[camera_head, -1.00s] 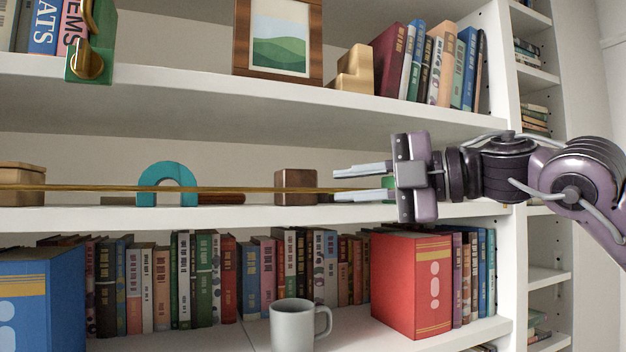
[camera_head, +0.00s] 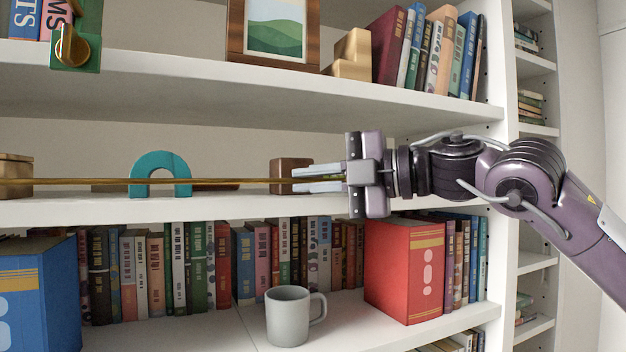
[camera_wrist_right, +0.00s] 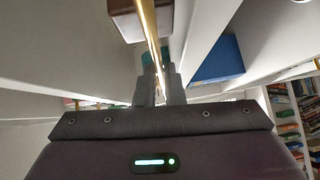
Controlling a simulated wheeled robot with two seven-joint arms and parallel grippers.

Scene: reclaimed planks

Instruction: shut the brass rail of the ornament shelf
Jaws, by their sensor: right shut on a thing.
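The thin brass rail (camera_head: 80,181) runs across the front of the middle shelf (camera_head: 120,211) of the white ornament shelf. It passes in front of a teal arch (camera_head: 160,162) and a dark wooden block (camera_head: 290,164). My right gripper (camera_head: 296,180) reaches in from the right, with its fingers shut on the rail at the block. The gripper hides the rail's right end. In the right wrist view the rail (camera_wrist_right: 149,32) runs between the fingertips (camera_wrist_right: 160,82). My left gripper is out of view.
A grey mug (camera_head: 287,318), a red box-like book (camera_head: 404,270) and a blue one (camera_head: 38,295) stand on the shelf below, before a row of books. A picture frame (camera_head: 236,42) and a gold bookend (camera_head: 352,55) stand above. A white upright (camera_head: 510,170) is at the right.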

